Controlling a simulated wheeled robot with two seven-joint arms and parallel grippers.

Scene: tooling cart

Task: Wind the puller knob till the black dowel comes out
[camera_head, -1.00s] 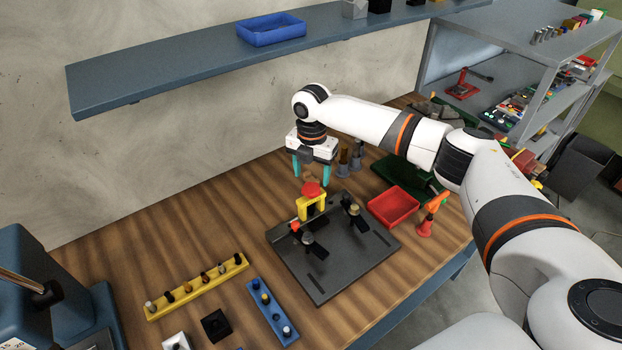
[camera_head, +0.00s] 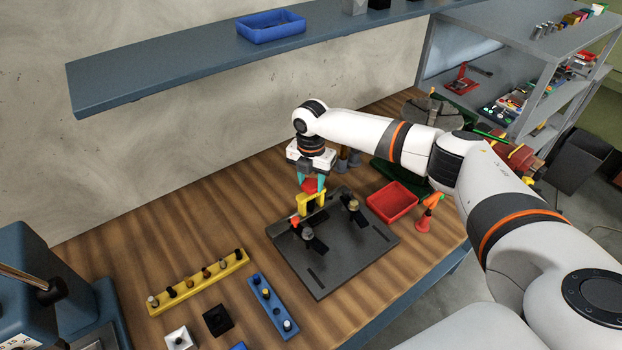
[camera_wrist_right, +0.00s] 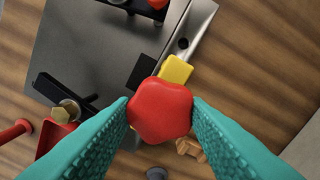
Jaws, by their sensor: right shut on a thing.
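The red puller knob (camera_head: 311,185) sits on top of the yellow puller frame (camera_head: 304,204), at the back of the dark fixture plate (camera_head: 335,262). My right gripper (camera_head: 312,183) comes down from above and is shut on the knob. In the right wrist view the teal fingers (camera_wrist_right: 161,112) touch both sides of the lobed red knob (camera_wrist_right: 161,110), and part of the yellow frame (camera_wrist_right: 176,69) shows behind it. A black block (camera_wrist_right: 143,74) lies beside the yellow frame; I cannot tell whether it is the dowel. My left gripper is not in view.
A red tray (camera_head: 392,203) and a red-orange tool (camera_head: 424,218) stand right of the plate. A yellow peg rack (camera_head: 197,283) and a blue rack (camera_head: 272,308) lie front left. Clamps stand on the plate. A blue shelf (camera_head: 170,72) hangs behind.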

